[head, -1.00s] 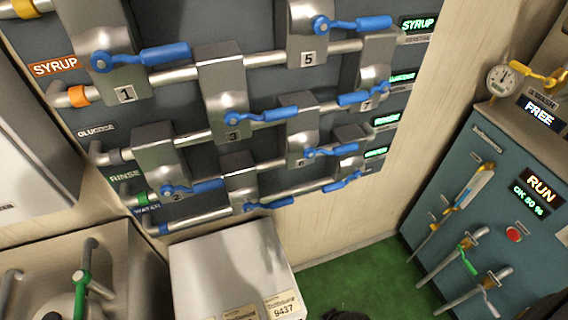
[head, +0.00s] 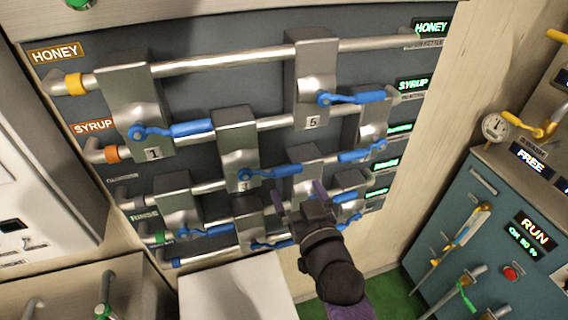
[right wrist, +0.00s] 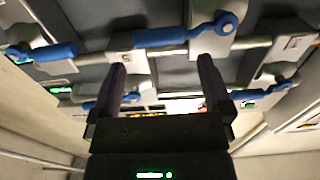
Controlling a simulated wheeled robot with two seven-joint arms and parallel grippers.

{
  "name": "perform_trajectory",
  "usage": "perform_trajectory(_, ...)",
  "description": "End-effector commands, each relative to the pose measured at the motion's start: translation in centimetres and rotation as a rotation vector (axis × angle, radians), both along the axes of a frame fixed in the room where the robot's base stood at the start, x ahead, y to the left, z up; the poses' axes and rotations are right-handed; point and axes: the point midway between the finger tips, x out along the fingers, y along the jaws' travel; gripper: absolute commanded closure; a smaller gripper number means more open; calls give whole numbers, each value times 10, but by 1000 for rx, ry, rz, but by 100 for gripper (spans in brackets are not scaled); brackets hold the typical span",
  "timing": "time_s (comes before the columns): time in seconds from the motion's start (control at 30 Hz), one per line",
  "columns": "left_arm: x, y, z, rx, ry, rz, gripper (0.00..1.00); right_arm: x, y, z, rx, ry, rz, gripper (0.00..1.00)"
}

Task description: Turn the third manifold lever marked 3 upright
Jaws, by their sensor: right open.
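The third manifold lever, marked 3, has a blue handle (head: 275,172) pointing right and slightly up, nearly horizontal. Its pivot is at the left, on a grey metal block (head: 237,140) with a 3 label. My right gripper (head: 299,197) is open and empty, just below and right of lever 3, apart from it in the head view. Its two dark purple fingers are spread in the right wrist view (right wrist: 164,78). A blue lever handle (right wrist: 165,36) lies ahead of them there; I cannot tell which number it has. My left gripper is not in view.
Lever 1 (head: 185,130) is at the left and lever 5 (head: 360,97) at the upper right. Lever 7 (head: 360,155) is right of lever 3. A pale box top (head: 235,288) stands below the manifold. A teal cabinet (head: 450,215) stands at the right.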

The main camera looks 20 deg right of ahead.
Motion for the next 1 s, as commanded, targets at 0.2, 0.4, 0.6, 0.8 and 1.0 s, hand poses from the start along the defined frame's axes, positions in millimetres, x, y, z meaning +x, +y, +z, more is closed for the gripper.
perform_trajectory(0.2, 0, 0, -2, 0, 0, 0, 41, 46, 2, 0, 1, 0, 1, 0)
perform_trajectory(0.4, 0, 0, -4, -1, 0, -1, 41, 75, 3, 0, 1, 3, 1, 0)
perform_trajectory(0.6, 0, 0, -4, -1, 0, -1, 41, 84, 3, 0, 1, 4, 1, 0)
perform_trajectory(0.8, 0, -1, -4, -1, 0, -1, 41, 84, 3, 0, 0, 4, 1, 4)
perform_trajectory(1.0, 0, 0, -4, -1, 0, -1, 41, 84, 3, 0, 0, 4, 1, 47)
